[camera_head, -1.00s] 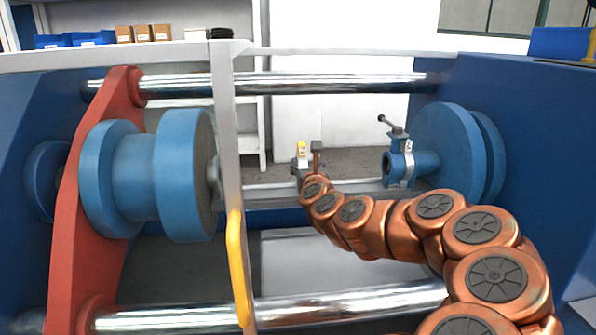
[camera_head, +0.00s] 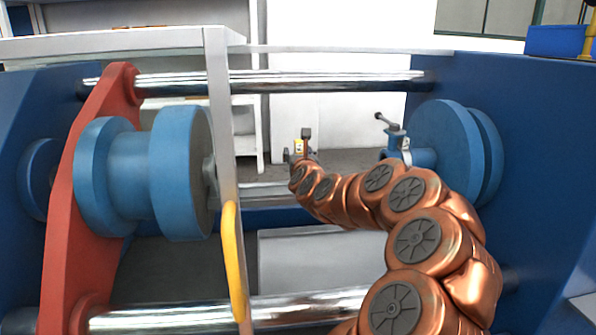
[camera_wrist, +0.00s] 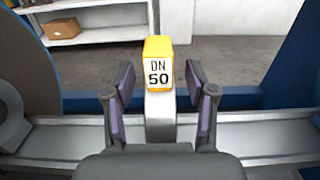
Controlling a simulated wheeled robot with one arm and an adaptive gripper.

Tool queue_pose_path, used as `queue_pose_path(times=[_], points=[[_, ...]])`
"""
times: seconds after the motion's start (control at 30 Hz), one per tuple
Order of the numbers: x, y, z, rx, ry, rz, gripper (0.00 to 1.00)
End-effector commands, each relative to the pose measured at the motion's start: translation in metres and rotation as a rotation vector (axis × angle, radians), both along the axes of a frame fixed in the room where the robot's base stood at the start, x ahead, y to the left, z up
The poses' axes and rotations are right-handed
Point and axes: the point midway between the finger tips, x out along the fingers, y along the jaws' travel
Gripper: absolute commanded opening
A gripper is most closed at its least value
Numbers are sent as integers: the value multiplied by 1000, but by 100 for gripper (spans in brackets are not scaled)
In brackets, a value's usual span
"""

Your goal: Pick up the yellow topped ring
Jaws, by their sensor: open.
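The yellow topped ring (camera_wrist: 158,65) shows in the wrist view as an upright grey piece with a yellow cap and a white label reading "DN 50". It stands at the grey rail. My gripper (camera_wrist: 161,97) is open, with one finger on each side of the ring's upper part and visible gaps between. The ring's lower part is hidden behind my gripper's body. In the head view the yellow top (camera_head: 298,146) is small, at the end of my copper arm, beside my gripper (camera_head: 303,150). Contact cannot be told there.
A blue valve with a black handle (camera_head: 391,133) sits to the right, by the blue discs (camera_head: 447,140). Other blue discs (camera_head: 182,172) stand left. Shiny bars (camera_head: 280,82) cross behind and in front. A pale post with a yellow handle (camera_head: 233,262) stands left of my arm.

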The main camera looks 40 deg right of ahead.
Motion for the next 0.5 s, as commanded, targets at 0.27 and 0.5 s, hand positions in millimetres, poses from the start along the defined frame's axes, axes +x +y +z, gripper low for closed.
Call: queue_pose_path(times=[0.27,0.5], points=[[0,0,0,0,0,0,44],[0,0,0,1,1,1,19]])
